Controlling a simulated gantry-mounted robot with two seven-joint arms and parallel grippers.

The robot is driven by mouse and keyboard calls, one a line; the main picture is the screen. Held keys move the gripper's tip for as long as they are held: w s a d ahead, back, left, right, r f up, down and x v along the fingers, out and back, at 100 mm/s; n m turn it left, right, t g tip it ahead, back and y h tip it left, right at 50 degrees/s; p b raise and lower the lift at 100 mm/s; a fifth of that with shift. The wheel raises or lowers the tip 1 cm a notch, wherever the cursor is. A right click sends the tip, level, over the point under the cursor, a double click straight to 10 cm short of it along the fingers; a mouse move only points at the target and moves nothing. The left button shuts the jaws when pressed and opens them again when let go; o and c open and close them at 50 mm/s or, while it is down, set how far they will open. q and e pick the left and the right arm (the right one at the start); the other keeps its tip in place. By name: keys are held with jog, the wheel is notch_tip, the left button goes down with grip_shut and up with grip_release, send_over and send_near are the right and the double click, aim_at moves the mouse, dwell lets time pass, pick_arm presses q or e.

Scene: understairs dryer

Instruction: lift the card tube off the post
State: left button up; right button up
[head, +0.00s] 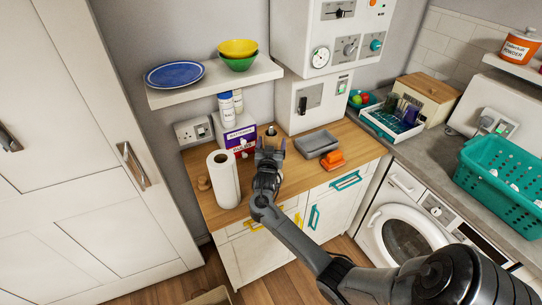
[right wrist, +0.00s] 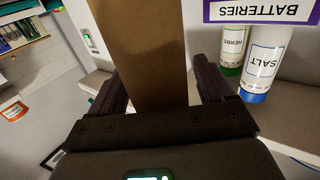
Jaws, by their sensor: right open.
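The brown card tube (head: 270,131) stands upright towards the back of the wooden worktop. Its top shows just beyond my right gripper (head: 270,146), which hides its lower part in the head view. In the right wrist view the tube (right wrist: 145,50) is a plain brown column between the two dark fingers of my right gripper (right wrist: 158,85). The fingers are open, with a gap on each side of the tube. I cannot make out the post clearly. My left gripper is in neither view.
A white paper roll (head: 223,180) stands close to the left of my right arm. A batteries box (head: 238,139) with bottles on it is behind. A grey tray (head: 316,143) and an orange object (head: 333,159) lie to the right. A shelf (head: 215,83) hangs above left.

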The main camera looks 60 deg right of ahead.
jog(key=shift+c, duration=0.3)
jog(key=c, duration=1)
jog(key=shift+o, duration=0.2)
jog(key=shift+r, duration=0.1)
